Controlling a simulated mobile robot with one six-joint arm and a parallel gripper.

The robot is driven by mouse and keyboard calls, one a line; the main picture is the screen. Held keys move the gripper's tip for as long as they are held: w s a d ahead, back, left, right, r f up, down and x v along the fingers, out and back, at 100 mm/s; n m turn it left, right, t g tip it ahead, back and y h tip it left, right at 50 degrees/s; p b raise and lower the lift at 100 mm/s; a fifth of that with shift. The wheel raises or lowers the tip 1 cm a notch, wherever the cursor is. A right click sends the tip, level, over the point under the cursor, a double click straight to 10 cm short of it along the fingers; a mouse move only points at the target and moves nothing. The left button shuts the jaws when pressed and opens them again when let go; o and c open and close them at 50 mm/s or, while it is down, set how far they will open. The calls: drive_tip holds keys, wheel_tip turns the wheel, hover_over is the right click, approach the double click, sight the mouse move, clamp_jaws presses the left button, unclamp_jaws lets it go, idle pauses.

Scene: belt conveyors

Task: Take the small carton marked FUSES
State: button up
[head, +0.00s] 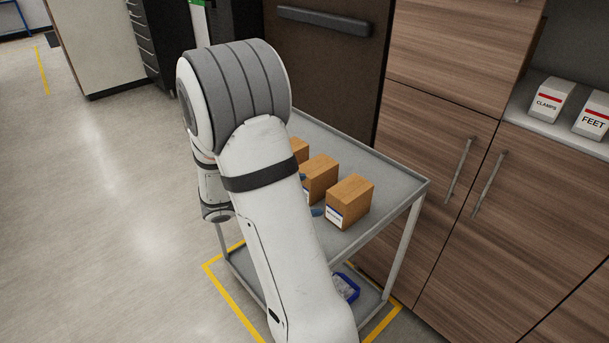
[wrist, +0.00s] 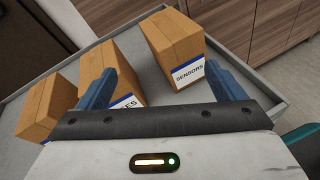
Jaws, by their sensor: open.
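The middle brown carton (wrist: 126,71) stands upright on the cart. In the head view this carton (head: 321,176) is partly behind my arm. My gripper (wrist: 163,80) is open and empty, its blue fingers pointing at the cartons. The left finger overlaps the middle carton's left side in the wrist view. The right finger is to the right of the SENSORS carton's label. My gripper also shows partly in the head view (head: 310,195).
The SENSORS carton (wrist: 173,45) stands just right of the middle one, and another carton (wrist: 47,108) stands to its left, label hidden. The grey cart top (head: 388,180) has a raised rim. Wooden cabinets (head: 440,130) stand behind.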

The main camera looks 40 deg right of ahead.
sight(313, 174)
drive_tip(key=w+f+n+t+h, duration=0.1)
drive_tip(key=w+n, duration=0.1)
drive_tip(key=w+d+f+n+t+h, duration=0.1)
drive_tip(key=w+n, duration=0.1)
drive_tip(key=w, duration=0.1)
drive_tip(key=w+f+n+t+h, duration=0.1)
drive_tip(key=w+t, duration=0.1)
drive_tip(key=shift+w+d+f+n, duration=0.15)
drive_tip(key=shift+d+f+n, duration=0.15)
drive_tip(key=shift+n, duration=0.1)
drive_tip(key=shift+w+d, duration=0.15)
drive_tip(key=shift+d, duration=0.05)
drive_tip(key=d, duration=0.2)
drive_tip(key=d+p, duration=0.1)
drive_tip(key=d, duration=0.2)
drive_tip(key=d+p, duration=0.1)
drive_tip(key=d, duration=0.1)
drive_tip(key=shift+w+d, duration=0.2)
drive_tip(key=shift+w, duration=0.1)
drive_tip(key=shift+c, duration=0.6)
drive_tip(key=c, duration=1)
drive_tip(key=shift+c, duration=0.6)
